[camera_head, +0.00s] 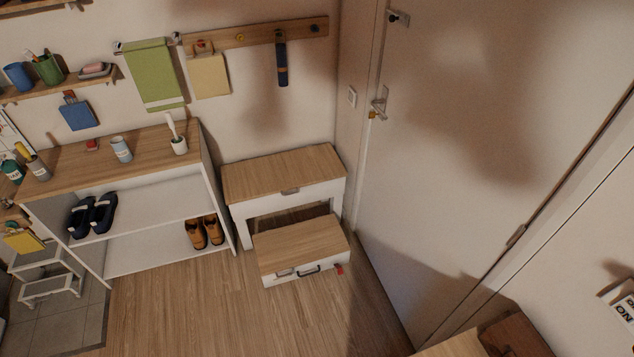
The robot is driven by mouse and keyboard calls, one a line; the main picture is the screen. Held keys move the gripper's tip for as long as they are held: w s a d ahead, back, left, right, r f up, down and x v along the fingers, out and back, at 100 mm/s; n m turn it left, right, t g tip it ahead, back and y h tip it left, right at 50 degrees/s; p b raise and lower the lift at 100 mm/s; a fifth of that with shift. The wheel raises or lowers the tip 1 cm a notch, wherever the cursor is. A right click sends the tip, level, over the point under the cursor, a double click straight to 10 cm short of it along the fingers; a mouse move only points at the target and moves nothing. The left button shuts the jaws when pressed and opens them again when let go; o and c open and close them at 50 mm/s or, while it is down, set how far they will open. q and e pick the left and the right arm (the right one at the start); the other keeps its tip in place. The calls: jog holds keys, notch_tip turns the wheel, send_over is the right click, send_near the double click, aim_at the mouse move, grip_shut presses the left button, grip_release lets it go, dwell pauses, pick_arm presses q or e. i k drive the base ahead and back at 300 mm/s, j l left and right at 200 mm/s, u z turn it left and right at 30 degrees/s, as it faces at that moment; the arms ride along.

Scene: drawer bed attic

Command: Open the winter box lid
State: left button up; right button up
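Two white units with wooden tops stand in the corner beside the door; no readable label tells me which is the winter box. The rear unit (284,173) has a flat wooden top, a small grey plate at its front edge and a dark opening below. The lower front box (302,245) has a flat wooden top lying level, so it looks closed. Its white front bears a dark handle (308,270), a small plate to the left and a red piece (339,269) at the right corner. Neither of my grippers is in view.
A white shoe shelf (150,195) with a wooden top stands to the left, holding shoes and cups. A white step stool (50,275) is at far left. The door (470,150) is shut at right. Wooden floor (210,305) before the boxes is clear.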

aim_at(300, 243)
jog(key=i+j+z, duration=0.2)
jog(key=i+j, duration=1.5)
